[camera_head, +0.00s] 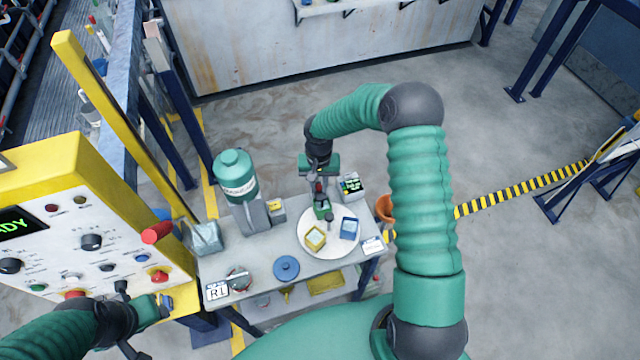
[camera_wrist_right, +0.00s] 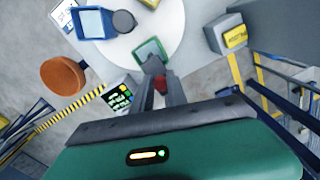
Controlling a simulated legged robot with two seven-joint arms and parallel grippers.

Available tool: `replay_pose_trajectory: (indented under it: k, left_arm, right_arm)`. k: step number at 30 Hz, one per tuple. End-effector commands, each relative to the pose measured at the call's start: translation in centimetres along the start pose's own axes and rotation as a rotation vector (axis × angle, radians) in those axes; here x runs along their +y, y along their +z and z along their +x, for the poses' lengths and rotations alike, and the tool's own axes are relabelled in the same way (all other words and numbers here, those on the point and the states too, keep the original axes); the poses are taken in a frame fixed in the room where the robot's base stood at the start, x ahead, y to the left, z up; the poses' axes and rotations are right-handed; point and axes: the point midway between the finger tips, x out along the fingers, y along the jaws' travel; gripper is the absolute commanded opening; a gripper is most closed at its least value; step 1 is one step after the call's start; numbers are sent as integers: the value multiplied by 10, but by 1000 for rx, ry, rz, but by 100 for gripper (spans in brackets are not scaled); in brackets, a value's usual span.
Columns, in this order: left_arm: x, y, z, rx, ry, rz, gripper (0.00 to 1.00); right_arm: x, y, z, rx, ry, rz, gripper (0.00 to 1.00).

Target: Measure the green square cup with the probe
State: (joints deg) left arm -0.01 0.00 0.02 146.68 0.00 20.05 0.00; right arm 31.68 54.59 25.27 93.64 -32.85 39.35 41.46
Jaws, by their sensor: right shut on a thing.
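The green square cup (camera_head: 322,210) sits on the white round plate (camera_head: 312,250), on the side toward my right gripper. It also shows in the right wrist view (camera_wrist_right: 150,49). My right gripper (camera_head: 320,192) is above it, shut on a slim probe (camera_wrist_right: 160,84) with a red part between the fingers. The probe's lower end appears over or at the cup; whether it touches the inside I cannot tell. The meter with a green-lit display (camera_head: 351,186) stands beside the plate. My left gripper (camera_head: 158,306) is by the control panel, its fingers unclear.
A yellow square cup (camera_head: 315,238) and a blue square cup (camera_head: 349,229) share the plate. A green canister (camera_head: 235,175), a blue round lid (camera_head: 286,267) and an orange bowl (camera_head: 384,209) are around. The yellow control panel (camera_head: 100,190) stands left of the table.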

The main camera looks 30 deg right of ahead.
Motion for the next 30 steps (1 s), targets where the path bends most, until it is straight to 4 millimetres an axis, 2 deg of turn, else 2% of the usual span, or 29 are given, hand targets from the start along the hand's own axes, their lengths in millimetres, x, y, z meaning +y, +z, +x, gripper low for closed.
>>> replay_pose_trajectory:
  k: [1, 15, 17, 24, 30]
  left_arm:
    - [0, 0, 0, 0, 0, 0, 41]
    - [0, 0, -1, 0, 0, 0, 41]
    - [0, -1, -6, 0, 0, 0, 41]
    - [0, -6, -27, 0, 0, -1, 41]
    - [0, -6, -27, 0, 0, -1, 41]
  right_arm:
    - [4, -4, -1, 9, 5, 5, 0]
    - [3, -4, -4, 11, 2, 3, 0]
    - [3, -5, -11, 12, 3, 2, 0]
    - [4, -5, -56, 12, 4, 4, 0]
    - [3, -4, -62, 11, 2, 3, 0]
